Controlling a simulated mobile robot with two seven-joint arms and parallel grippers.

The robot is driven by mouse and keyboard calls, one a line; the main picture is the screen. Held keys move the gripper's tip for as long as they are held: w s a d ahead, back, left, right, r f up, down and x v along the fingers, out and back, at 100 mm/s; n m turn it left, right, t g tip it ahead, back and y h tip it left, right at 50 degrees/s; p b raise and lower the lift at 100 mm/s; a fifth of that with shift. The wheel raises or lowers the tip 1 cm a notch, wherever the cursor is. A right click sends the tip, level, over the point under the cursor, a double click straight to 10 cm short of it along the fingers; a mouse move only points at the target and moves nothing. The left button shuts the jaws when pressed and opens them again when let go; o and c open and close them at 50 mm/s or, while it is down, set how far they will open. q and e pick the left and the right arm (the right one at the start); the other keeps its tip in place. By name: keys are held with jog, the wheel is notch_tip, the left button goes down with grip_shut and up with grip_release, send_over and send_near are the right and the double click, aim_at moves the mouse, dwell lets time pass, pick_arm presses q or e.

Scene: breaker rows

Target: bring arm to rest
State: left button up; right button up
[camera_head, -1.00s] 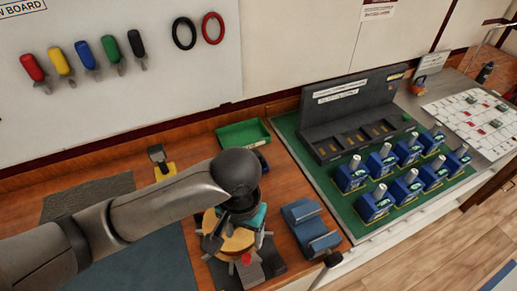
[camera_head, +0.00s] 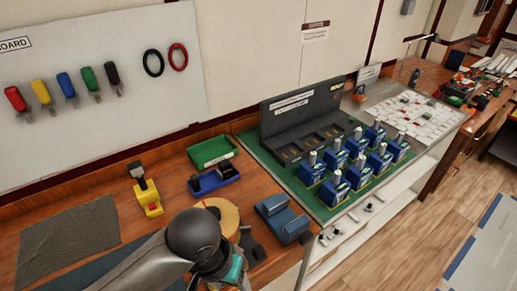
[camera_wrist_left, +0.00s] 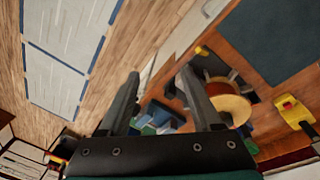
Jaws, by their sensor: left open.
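My left arm (camera_head: 195,235) comes in from the bottom left of the head view, its wrist low over the front of the wooden bench. Its fingertips are not clearly seen there. In the left wrist view my left gripper (camera_wrist_left: 162,85) is open, with its two dark fingers apart and nothing between them. It points down past the bench edge, with wood floor on one side and bench items on the other. My right arm and gripper are not in view.
A round wooden spool (camera_head: 222,214) is close beside my left wrist. Blue breakers (camera_head: 335,190) stand in rows on a green mat. Floor (camera_head: 400,240) at the right is clear.

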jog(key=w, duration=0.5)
pick_arm(q)
jog(key=s+a+f+n+t+y, duration=0.1)
jog(key=s+a+f, duration=0.15)
jog(key=a, duration=0.25)
jog(key=s+a+f+t, duration=0.2)
jog(key=s+a, duration=0.2)
jog(key=a, duration=0.2)
notch_tip(320, 180, down, 30)
jog(key=s+g+b, duration=0.1)
jog(key=b, duration=1)
jog(key=s+a+f+b, duration=0.1)
jog(key=s+f+b, duration=0.5)
jog(key=f, duration=0.7)
jog(key=s+a+f+g+b, duration=0.1)
jog(key=s+f+b, duration=0.4)
jog(key=s+f, duration=0.5)
notch_tip(320, 180, down, 4)
jog(key=shift+s+a+r+g+b, duration=0.1)
jog(key=shift+s+a+g+b, duration=0.1)
jog(key=shift+g+b, duration=0.15)
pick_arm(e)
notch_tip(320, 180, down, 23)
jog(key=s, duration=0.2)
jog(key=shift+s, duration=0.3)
